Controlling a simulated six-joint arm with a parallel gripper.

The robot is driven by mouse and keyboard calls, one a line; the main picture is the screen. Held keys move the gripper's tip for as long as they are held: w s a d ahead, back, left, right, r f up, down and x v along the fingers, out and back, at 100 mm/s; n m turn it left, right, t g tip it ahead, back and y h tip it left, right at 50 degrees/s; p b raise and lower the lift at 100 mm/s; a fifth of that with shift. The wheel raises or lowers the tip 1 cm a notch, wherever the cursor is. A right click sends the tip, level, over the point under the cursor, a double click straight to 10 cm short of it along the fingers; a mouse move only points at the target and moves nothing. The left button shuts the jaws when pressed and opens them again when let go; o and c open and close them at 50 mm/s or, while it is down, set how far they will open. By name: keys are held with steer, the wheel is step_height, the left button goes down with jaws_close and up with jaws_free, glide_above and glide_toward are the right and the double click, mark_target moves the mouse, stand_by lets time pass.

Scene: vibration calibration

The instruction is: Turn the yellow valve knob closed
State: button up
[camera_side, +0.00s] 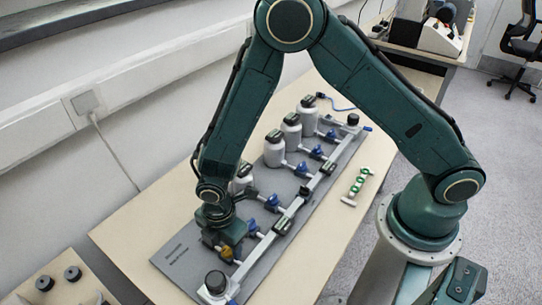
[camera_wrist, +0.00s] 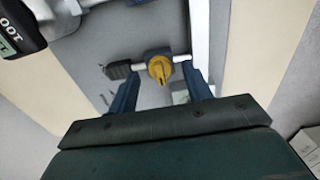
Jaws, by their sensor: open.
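The yellow valve knob (camera_wrist: 160,68) sits on a blue valve body on a grey pipe in the wrist view. Its ridge runs roughly up and down in that picture, across the pipe. My gripper (camera_wrist: 160,82) is open, with one blue finger on each side below the knob. I cannot tell whether either finger touches it. In the side view my gripper (camera_side: 226,250) points down at the near end of the grey board, and a bit of the yellow knob (camera_side: 227,253) shows there, mostly hidden by the gripper.
Several other blue valves (camera_side: 271,202) and white bottles (camera_side: 273,152) line the grey board (camera_side: 180,262). A dark gauge marked 100 (camera_wrist: 20,30) is at the wrist view's upper left. A long pipe (camera_side: 318,188) runs along the right. A green-marked tool (camera_side: 357,186) lies on the table.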

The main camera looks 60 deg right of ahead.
mark_target(227, 248)
step_height(227, 248, up, 14)
steer(key=shift+f, duration=0.15)
stand_by(0.7)
steer(key=s+d+r+m+t, duration=0.35)
steer(key=d+r+m, duration=0.55)
steer(key=d+r, duration=0.5)
steer(key=s+d+r+m+t, duration=0.1)
steer(key=s+d+r+m, duration=0.2)
steer(key=s, duration=0.3)
steer(key=s+d+r+m+t, duration=0.1)
steer(key=s+d+r+m, duration=0.2)
steer(key=s+m, duration=0.3)
steer(key=shift+s+d, duration=0.6)
steer(key=shift+d, duration=0.15)
